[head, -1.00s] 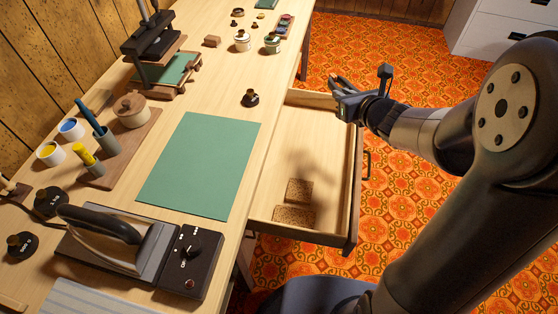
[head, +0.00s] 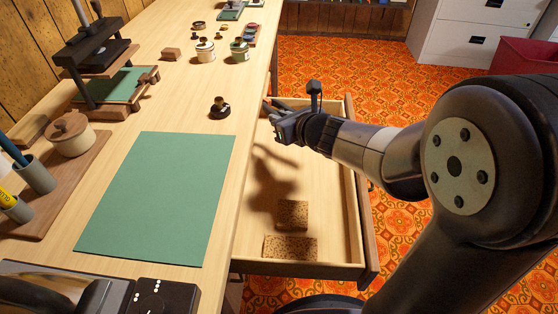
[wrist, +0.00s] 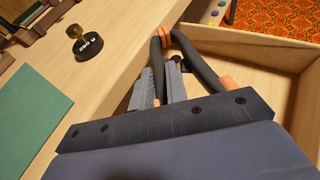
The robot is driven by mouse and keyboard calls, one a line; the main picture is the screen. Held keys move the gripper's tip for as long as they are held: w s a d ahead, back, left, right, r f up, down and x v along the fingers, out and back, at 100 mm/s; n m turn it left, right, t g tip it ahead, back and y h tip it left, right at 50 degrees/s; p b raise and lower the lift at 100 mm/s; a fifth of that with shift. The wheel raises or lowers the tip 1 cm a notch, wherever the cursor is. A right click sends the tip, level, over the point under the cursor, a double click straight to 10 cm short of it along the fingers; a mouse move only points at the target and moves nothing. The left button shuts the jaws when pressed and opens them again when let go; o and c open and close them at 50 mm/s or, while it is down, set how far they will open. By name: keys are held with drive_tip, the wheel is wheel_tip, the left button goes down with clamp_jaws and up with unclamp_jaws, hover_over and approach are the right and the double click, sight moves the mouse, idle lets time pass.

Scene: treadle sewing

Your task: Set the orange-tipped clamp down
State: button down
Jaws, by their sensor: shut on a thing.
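My gripper (head: 278,118) is over the far part of the open drawer, close to the table's edge. In the wrist view its grey fingers (wrist: 159,88) are shut on the orange-tipped clamp (wrist: 200,62). The clamp has dark curved arms, with orange tips together at its far end and orange parts nearer the camera. In the head view the clamp (head: 269,105) is small and mostly merges with the gripper. The clamp appears held above the drawer; its exact height is unclear.
The open drawer (head: 335,240) holds two cork blocks (head: 292,214). A black weight with a brass knob (head: 219,109) stands on the table near the gripper. A green mat (head: 160,195) lies bare on the table. Lidded pots (head: 205,52) stand farther back.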

sight(281, 156)
wheel_tip(281, 156, down, 11)
drive_tip(key=b, duration=0.5)
drive_tip(key=shift+r, duration=0.15)
drive_tip(key=shift+f, duration=0.2)
drive_tip(key=shift+f+b, duration=0.15)
drive_tip(key=shift+b, duration=0.25)
drive_tip(key=c, duration=1.4)
unclamp_jaws()
drive_tip(key=shift+r, duration=0.25)
drive_tip(key=shift+r+p, duration=0.25)
drive_tip(key=shift+p, duration=0.25)
drive_tip(key=p+v, duration=0.3)
drive_tip(key=v, duration=0.8)
drive_tip(key=shift+d+p, duration=0.1)
drive_tip(key=shift+p, duration=0.2)
drive_tip(key=shift+s+d, duration=0.2)
drive_tip(key=shift+s, duration=0.2)
